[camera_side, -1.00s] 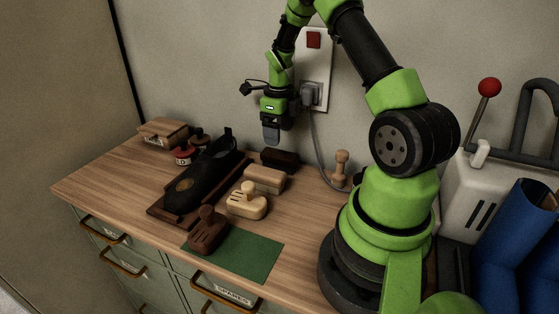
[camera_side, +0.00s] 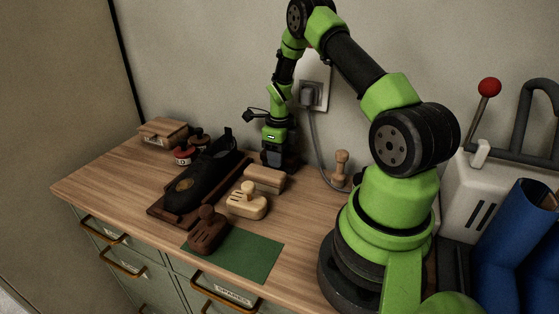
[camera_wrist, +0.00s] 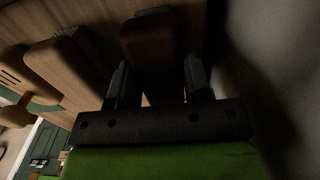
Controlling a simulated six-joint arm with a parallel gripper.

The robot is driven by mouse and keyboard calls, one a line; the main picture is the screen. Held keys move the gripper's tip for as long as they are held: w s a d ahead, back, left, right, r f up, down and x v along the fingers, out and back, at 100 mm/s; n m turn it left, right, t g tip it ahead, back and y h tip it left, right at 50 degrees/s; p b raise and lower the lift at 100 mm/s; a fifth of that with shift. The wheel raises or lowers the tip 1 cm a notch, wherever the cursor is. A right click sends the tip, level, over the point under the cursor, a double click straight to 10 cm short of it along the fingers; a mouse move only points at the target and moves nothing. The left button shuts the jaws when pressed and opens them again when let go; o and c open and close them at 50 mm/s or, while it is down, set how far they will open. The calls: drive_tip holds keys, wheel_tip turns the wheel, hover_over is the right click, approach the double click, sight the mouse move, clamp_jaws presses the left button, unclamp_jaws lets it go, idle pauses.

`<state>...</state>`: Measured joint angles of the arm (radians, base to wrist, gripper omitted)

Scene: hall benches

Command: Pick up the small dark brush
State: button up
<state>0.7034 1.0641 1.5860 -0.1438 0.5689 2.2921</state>
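The small dark brush (camera_side: 292,164) lies at the back of the bench near the wall, behind a light wooden brush, and is partly hidden by my gripper in the side view. My gripper (camera_side: 272,160) points down at its left part. In the wrist view the dark brush (camera_wrist: 150,42) lies ahead of and between my two fingertips (camera_wrist: 157,75), which are spread apart with a gap. I cannot tell whether the fingers touch it.
Light wooden brush (camera_side: 265,179) and pale knobbed brush (camera_side: 247,201) stand in front. A dark knobbed brush (camera_side: 208,232) rests on the green mat (camera_side: 253,256). A black shoe (camera_side: 205,168), wooden stamp (camera_side: 341,168) and wall plug with cable (camera_side: 309,96) are close by.

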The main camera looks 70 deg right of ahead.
drive_tip(key=c, duration=0.4)
drive_tip(key=shift+a+r, duration=0.2)
drive_tip(key=shift+r, duration=0.4)
wheel_tip(320, 180, up, 10)
drive_tip(key=r, duration=0.1)
drive_tip(key=a, duration=1.9)
drive_tip(key=shift+a+f, duration=0.35)
